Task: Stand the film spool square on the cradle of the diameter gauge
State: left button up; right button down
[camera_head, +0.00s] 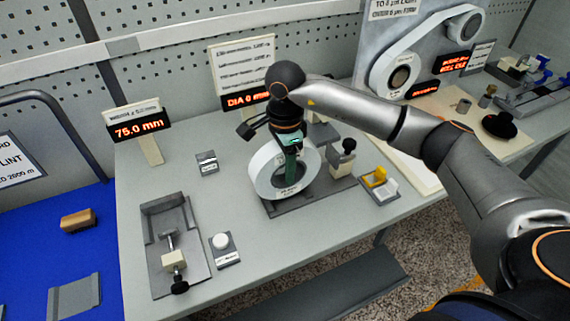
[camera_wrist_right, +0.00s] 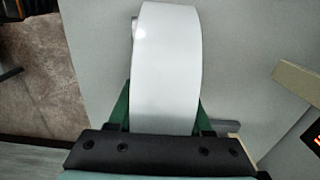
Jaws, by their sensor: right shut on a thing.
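The film spool (camera_head: 263,172) is a wide white ring, held on edge over the diameter gauge's dark grey base (camera_head: 335,191) in the head view. My right gripper (camera_head: 291,176) comes down from above, shut on the spool with its green fingers. In the right wrist view the spool (camera_wrist_right: 167,65) shows as a white band between the green fingers of the gripper (camera_wrist_right: 165,118). The spool hides the cradle, so I cannot tell whether it touches it. The gauge display (camera_head: 246,100) reads DIA 0 mm. My left gripper is not in view.
A clamp-like fixture (camera_head: 158,223) and a white-button box (camera_head: 225,254) stand on the left of the grey table. A small grey block (camera_head: 207,164) stands behind them. A yellow-topped piece (camera_head: 374,179) sits right of the gauge. A 75.0 mm display (camera_head: 139,129) stands at the back left.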

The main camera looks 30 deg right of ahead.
jog(key=shift+f+b, duration=0.35)
jog(key=shift+f, duration=0.05)
jog(key=c, duration=0.6)
grip_release()
jog(key=o, duration=0.4)
jog(key=shift+c, duration=0.2)
jog(key=shift+f, duration=0.1)
notch_tip(320, 180, up, 13)
jog(key=shift+f+b, duration=0.15)
jog(key=shift+b, duration=0.3)
